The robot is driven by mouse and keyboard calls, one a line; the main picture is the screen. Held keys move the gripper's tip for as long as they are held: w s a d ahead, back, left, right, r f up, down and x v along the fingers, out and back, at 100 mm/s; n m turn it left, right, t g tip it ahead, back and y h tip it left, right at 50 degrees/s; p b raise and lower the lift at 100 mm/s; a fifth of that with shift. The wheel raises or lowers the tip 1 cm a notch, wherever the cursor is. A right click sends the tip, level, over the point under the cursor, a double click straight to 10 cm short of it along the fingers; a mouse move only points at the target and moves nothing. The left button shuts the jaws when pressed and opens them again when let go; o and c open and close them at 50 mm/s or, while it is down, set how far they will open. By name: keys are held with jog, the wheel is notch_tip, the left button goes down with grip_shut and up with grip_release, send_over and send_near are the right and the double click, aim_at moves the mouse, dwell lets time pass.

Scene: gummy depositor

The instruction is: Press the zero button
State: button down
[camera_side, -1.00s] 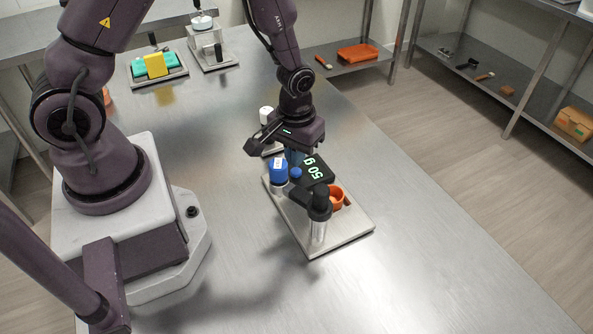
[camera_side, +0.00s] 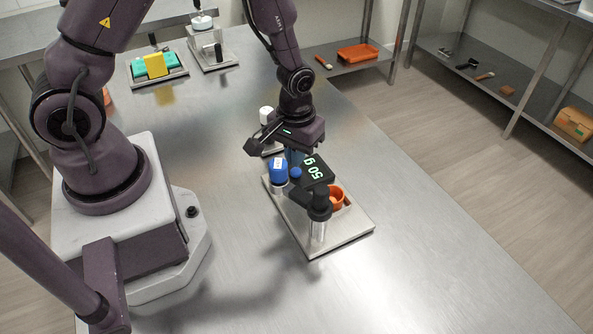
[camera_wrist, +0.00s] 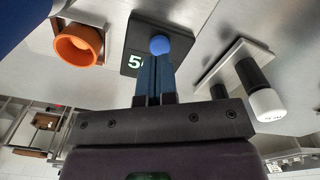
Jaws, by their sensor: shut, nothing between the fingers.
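A small scale with a black display box (camera_side: 317,167) reading "50 g" stands on a steel base plate (camera_side: 345,235). A round blue button (camera_side: 296,173) sits at the display box; it also shows in the wrist view (camera_wrist: 160,44). I see no label on it. My gripper (camera_side: 295,158) is over this button, its blue fingers shut together and empty. In the wrist view the fingertips (camera_wrist: 155,58) overlap the button's lower edge; I cannot tell whether they touch it. The "50" readout is partly covered by the fingers.
A blue cap (camera_side: 278,168) with a white label stands just left of the button. A black lever (camera_side: 318,206) tops a steel post in front. A white-capped piece (camera_wrist: 268,104) stands nearby. The right table side is clear.

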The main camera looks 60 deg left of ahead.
jog(key=shift+f, duration=0.15)
jog(key=shift+f, duration=1.2)
jog(key=shift+r, duration=3.05)
